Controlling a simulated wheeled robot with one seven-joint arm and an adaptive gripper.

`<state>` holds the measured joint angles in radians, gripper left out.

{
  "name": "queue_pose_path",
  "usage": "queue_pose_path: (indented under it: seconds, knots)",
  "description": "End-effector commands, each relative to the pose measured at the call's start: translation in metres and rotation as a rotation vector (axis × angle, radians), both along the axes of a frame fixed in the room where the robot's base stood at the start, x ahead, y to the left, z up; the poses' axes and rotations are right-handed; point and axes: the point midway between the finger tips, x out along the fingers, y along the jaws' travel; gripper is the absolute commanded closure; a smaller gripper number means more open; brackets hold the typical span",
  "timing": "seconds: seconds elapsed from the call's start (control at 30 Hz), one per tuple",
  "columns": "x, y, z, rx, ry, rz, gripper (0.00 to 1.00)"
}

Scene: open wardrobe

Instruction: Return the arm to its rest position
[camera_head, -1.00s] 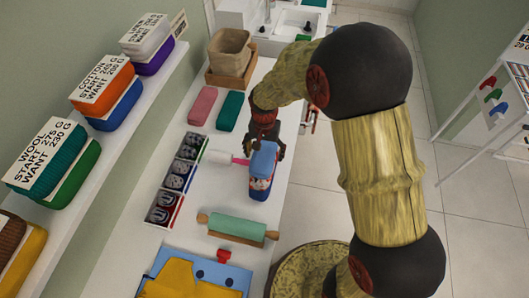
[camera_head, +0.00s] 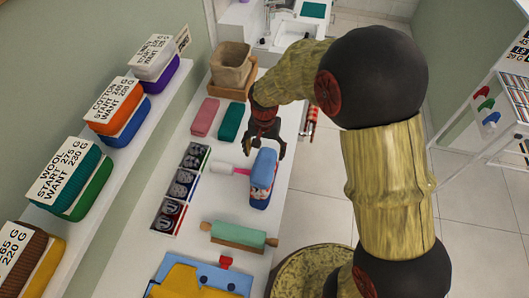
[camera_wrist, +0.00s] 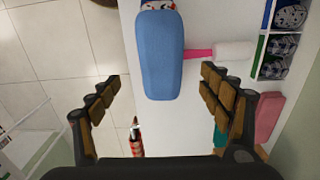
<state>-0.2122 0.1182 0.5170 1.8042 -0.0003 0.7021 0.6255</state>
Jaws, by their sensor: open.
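My gripper (camera_head: 264,148) is open and empty above the white counter in the head view. In the wrist view my gripper (camera_wrist: 160,100) shows its two fingers spread wide with nothing between their tips. A blue-topped container with a patterned lower part (camera_head: 262,178) stands on the counter just below and in front of my gripper, apart from the fingers. Its blue top (camera_wrist: 160,55) shows ahead of the fingers in the wrist view. My arm bends over from the right side of the head view.
Beside the container lie a pink-handled white roller (camera_head: 224,168) and a divided box (camera_head: 182,186). A green rolling pin (camera_head: 238,236), pink block (camera_head: 205,116), green block (camera_head: 230,122) and brown container (camera_head: 231,68) share the counter. A shelf with labelled bins (camera_head: 118,110) runs left. Open floor (camera_head: 320,195) lies right.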

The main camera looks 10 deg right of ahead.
Motion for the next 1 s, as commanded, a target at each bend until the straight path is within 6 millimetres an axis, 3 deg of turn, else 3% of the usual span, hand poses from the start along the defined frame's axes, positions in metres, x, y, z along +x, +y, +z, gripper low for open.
queue_pose_path:
  seconds: [0.73,0.87,1.0]
  knots:
    - [-0.003,-0.001,0.004,-0.001,0.009,0.064,0.21]
    - [-0.034,-0.007,-0.004,-0.009,0.078,0.185,0.21]
    - [-0.065,-0.017,0.022,-0.004,0.088,0.310,0.21]
